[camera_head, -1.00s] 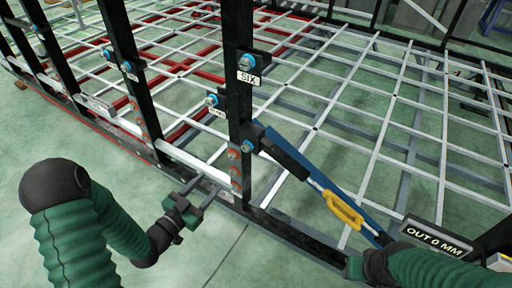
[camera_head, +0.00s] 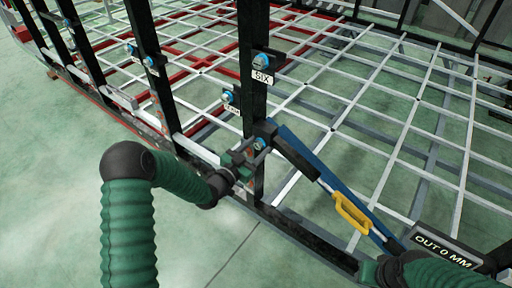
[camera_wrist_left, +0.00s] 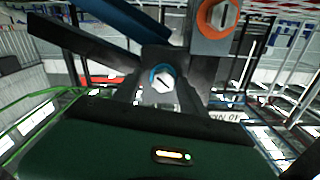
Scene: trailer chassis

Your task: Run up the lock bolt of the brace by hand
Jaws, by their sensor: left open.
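The brace (camera_head: 312,170) is a blue bar with a yellow handle (camera_head: 351,213), sloping from the upright post down to the lower right. Its lock bolt (camera_head: 260,143), a pale head in a blue ring, sits by its upper end. In the left wrist view the lock bolt (camera_wrist_left: 162,79) faces me, ahead of the green gripper body, near the middle. My left gripper (camera_head: 252,150) is open beside the post, close to the bolt; I cannot tell whether it touches. My right gripper (camera_head: 367,272) is at the brace's lower end, its jaws unclear.
A black post (camera_head: 256,95) carries a "SIX" label (camera_head: 262,77) and other blue-ringed bolts (camera_head: 228,97). An orange-ringed bolt (camera_wrist_left: 217,17) shows near the lock bolt. A sign (camera_head: 441,247) reads "OUT 0 MM". The floor at front left is clear.

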